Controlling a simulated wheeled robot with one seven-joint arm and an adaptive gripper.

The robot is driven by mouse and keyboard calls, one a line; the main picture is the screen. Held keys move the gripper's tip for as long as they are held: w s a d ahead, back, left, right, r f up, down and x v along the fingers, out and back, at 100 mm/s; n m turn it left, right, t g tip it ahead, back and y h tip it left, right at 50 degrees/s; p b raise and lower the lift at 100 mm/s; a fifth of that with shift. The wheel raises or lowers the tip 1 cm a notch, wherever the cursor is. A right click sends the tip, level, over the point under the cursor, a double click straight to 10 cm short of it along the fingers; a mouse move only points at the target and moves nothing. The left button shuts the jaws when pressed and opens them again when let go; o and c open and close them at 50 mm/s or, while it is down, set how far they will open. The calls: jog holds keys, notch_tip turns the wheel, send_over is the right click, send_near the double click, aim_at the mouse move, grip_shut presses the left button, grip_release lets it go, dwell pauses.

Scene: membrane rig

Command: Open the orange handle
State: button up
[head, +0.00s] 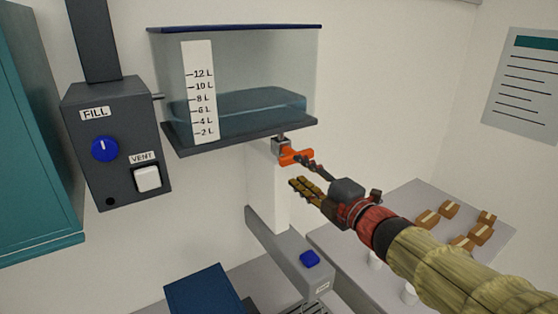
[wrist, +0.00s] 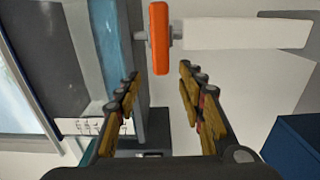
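The orange handle (head: 296,157) sits on a small grey valve (head: 281,145) under the right part of the clear water tank. In the wrist view the orange handle (wrist: 159,38) stands upright in the picture, ahead of my fingertips and roughly between their lines. My gripper (head: 305,177) is just below and right of the handle in the head view. My gripper (wrist: 158,85) is open, its two fingers wide apart with nothing between them. One finger appears close to the handle's right end in the head view; I cannot tell whether it touches.
The tank (head: 250,85) has a scale and holds water. A dark box (head: 117,145) with a blue knob and white switch is at left. A grey bracket with a blue button (head: 309,258) is below. A table (head: 410,200) holds several small brown boxes at right.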

aim_at(289, 162)
jog(key=p+x, duration=0.1)
jog(key=x, duration=0.6)
jog(key=shift+w, duration=0.4)
jog(key=c, duration=0.3)
grip_shut()
